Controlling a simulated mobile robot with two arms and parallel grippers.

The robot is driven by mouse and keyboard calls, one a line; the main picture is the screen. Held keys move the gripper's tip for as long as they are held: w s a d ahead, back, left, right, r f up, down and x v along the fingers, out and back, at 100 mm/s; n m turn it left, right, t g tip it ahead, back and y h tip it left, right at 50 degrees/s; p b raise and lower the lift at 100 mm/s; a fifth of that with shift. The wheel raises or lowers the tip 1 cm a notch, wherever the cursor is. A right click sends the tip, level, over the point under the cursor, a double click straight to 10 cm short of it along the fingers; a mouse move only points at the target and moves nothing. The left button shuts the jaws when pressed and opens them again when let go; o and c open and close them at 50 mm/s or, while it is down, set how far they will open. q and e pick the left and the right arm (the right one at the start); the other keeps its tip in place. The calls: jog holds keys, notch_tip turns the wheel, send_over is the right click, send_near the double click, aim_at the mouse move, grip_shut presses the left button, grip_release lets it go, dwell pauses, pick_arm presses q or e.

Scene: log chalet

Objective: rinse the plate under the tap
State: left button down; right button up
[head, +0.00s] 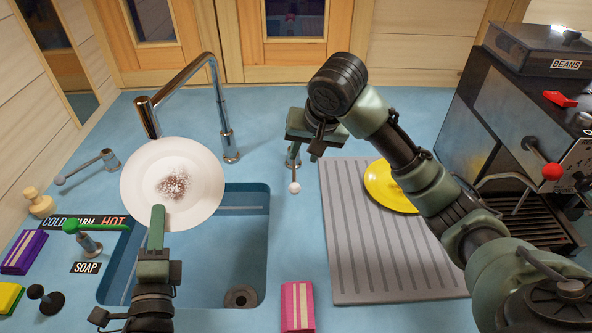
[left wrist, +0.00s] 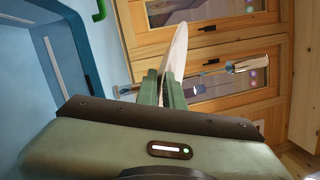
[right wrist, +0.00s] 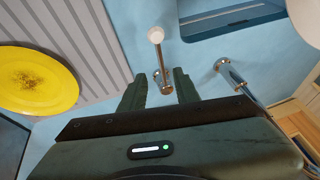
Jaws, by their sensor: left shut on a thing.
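A white plate (head: 200,168) with a dark brown speckled stain in its middle is tilted over the sink (head: 235,262). My left gripper (head: 157,215) is shut on the plate's near rim; the left wrist view shows the plate (left wrist: 178,50) edge-on between the fingers. The chrome tap (head: 220,90) arches from behind the sink, its spout end just above the plate's far edge. No water shows. My right gripper (head: 303,145) is open above a white-knobbed lever (head: 294,187) right of the tap. In the right wrist view this lever (right wrist: 157,55) appears between its fingertips; contact cannot be told.
A yellow stained plate (head: 385,190) lies on the grey ribbed drainboard (head: 345,270), partly behind my right arm. A green-handled soap lever (head: 90,228) and another lever (head: 85,170) stand left. A pink sponge (head: 297,307) lies at the front. A coffee machine (head: 520,130) stands right.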

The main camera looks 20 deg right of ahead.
aim_at(295, 173)
jog(key=x, duration=1)
jog(key=shift+w+a+f, duration=0.1)
jog(key=shift+f, duration=0.15)
grip_shut()
dwell(0.9)
